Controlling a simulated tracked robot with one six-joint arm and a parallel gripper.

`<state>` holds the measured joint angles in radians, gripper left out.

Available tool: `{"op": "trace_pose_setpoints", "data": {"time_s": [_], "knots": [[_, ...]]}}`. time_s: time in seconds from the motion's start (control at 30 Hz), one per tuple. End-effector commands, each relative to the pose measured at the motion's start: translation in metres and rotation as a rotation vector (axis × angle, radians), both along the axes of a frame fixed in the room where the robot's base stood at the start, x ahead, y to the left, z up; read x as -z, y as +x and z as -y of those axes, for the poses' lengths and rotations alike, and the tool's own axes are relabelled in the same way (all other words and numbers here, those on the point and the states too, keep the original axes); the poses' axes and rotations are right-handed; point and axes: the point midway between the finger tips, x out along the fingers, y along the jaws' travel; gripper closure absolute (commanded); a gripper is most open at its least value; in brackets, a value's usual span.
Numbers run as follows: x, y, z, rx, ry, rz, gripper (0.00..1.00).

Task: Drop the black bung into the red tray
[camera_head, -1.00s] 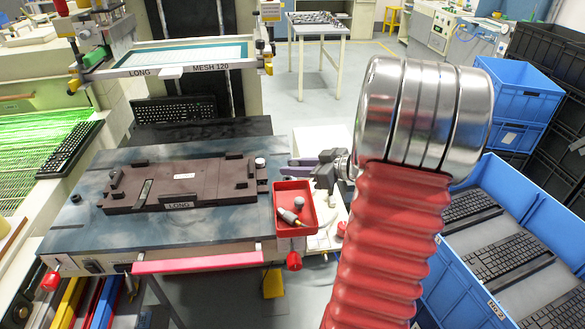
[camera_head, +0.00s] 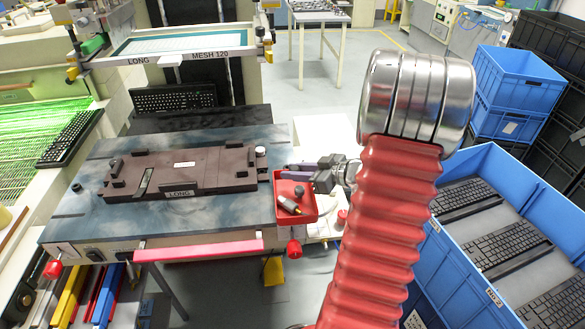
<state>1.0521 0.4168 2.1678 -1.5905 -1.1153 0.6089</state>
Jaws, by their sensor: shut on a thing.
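The red tray (camera_head: 309,216) sits at the right end of the printing table. A small dark piece (camera_head: 299,191) and a yellow-and-dark piece (camera_head: 288,205) lie inside it. My gripper (camera_head: 287,172) reaches in from the right, with its purple-grey fingers over the back edge of the tray. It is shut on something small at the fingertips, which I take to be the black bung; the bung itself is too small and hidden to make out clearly.
A brown fixture (camera_head: 215,166) marked LONG lies left of the tray, with a pale-topped knob (camera_head: 261,151) at its right end. A screen frame (camera_head: 165,62) stands behind. A blue crate (camera_head: 490,155) of keyboards is at right.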

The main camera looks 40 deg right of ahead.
Motion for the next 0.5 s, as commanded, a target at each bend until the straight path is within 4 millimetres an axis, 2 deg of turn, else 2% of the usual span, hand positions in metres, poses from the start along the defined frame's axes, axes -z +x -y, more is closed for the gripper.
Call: {"op": "trace_pose_setpoints", "data": {"time_s": [0.23,0.27,0.5], "knots": [[0.0003,0.0001,-0.0002,0.000,0.000,0.000,1.00],[0.0003,0.0001,-0.0002,0.000,0.000,0.000,0.74],[0.0002,0.0002,-0.0005,-0.001,0.000,0.000,0.57]]}}
